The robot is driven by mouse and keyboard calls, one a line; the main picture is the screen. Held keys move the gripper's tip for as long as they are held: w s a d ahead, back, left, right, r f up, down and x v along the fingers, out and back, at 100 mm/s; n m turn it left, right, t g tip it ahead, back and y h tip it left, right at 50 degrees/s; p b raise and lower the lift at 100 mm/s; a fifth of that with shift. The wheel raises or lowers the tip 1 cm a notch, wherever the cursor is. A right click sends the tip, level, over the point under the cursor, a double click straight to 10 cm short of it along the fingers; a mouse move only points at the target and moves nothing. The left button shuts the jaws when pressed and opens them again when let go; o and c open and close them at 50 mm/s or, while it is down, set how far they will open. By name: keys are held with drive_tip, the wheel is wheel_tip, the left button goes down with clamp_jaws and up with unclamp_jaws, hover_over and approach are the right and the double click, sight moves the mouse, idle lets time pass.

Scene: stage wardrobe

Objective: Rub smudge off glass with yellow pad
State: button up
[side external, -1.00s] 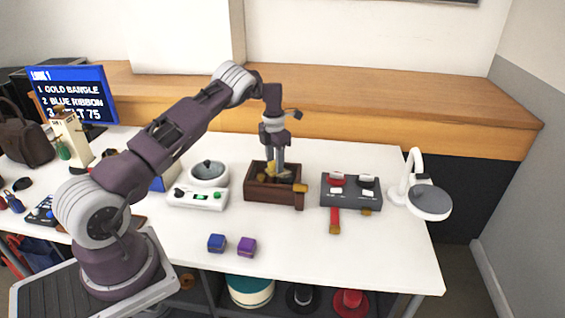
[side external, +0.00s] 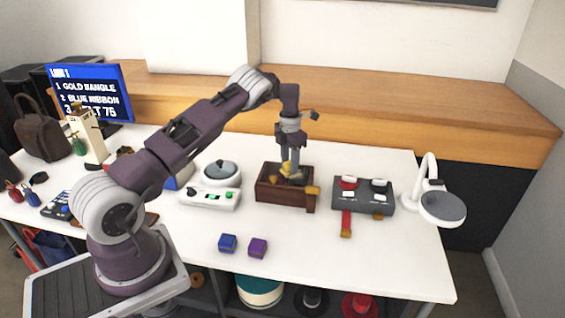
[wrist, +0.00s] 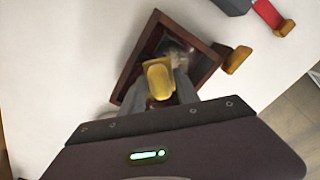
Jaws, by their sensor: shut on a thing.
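My gripper (side external: 290,170) is over the dark brown wooden box (side external: 281,197), pointing down into it. In the wrist view, my gripper (wrist: 160,90) is shut on the yellow pad (wrist: 158,76). The pad is above or against the dark glass (wrist: 150,48) framed by the box (wrist: 127,75); I cannot tell whether it touches. A pale, hazy smudge (wrist: 180,54) shows on the glass beside the pad. The fingers and pad hide part of the glass.
A tan block (side external: 313,190) sticks out at the box's right side. A dark grey switch box (side external: 362,195) with a red strap stands right, a white scale (side external: 209,197) left. Blue (side external: 228,243) and purple (side external: 257,247) cubes lie in front. A white lamp (side external: 441,207) stands far right.

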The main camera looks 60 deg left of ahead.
drive_tip(key=shift+w+d+r, duration=0.15)
drive_tip(key=shift+w+d, duration=0.8)
drive_tip(key=shift+w+d+r, duration=0.15)
drive_tip(key=shift+w+d, duration=0.8)
drive_tip(key=shift+s+a, duration=0.5)
drive_tip(key=shift+a, duration=0.05)
drive_tip(key=shift+s+a+f, duration=0.25)
drive_tip(key=shift+s+a, duration=0.4)
drive_tip(key=shift+s, duration=0.05)
drive_tip(key=shift+s+a+f, duration=0.2)
drive_tip(key=shift+s+a, duration=2.05)
drive_tip(key=shift+a+r, duration=0.15)
drive_tip(key=shift+r, duration=0.1)
wheel_tip(320, 180, up, 8)
drive_tip(key=shift+f, duration=0.25)
drive_tip(key=shift+s, duration=0.1)
